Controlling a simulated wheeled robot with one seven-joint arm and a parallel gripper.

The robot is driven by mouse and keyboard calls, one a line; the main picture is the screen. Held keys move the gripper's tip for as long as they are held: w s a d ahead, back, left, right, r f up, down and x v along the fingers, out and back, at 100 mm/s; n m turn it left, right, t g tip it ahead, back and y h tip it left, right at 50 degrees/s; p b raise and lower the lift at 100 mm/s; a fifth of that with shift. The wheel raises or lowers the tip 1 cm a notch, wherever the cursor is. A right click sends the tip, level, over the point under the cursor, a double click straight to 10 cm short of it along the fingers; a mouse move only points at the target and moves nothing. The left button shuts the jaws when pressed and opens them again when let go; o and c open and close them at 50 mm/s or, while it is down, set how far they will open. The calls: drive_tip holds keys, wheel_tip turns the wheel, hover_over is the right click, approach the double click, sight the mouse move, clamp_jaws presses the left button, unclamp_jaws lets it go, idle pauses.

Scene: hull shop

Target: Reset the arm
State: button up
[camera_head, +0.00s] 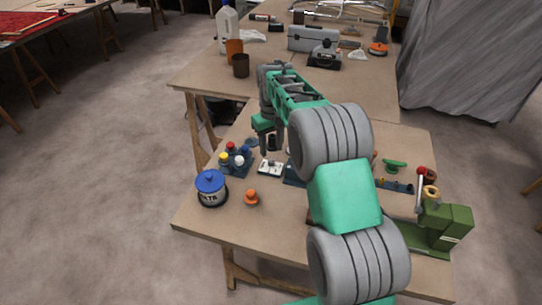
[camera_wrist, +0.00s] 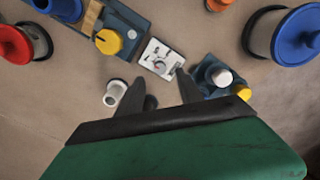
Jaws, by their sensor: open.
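My arm stretches across the workbench (camera_head: 290,225) in the head view, covering part of its middle. My gripper (camera_head: 267,143) points down above the bench, left of the arm's large joints. In the wrist view the two dark fingers of my gripper (camera_wrist: 168,88) are spread, with nothing seen between them. A small white plate with a dial (camera_wrist: 160,58) lies just beyond the fingertips; it also shows in the head view (camera_head: 270,169).
A blue rack with coloured caps (camera_head: 235,168), a blue-lidded tin (camera_head: 211,190) and an orange knobbed piece (camera_head: 251,198) stand left. A green machine (camera_head: 446,226) stands right. A grey toolbox (camera_head: 312,38) is on the rear table. The bench's front left is clear.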

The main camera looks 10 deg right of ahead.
drive_tip(key=shift+r, duration=1.2)
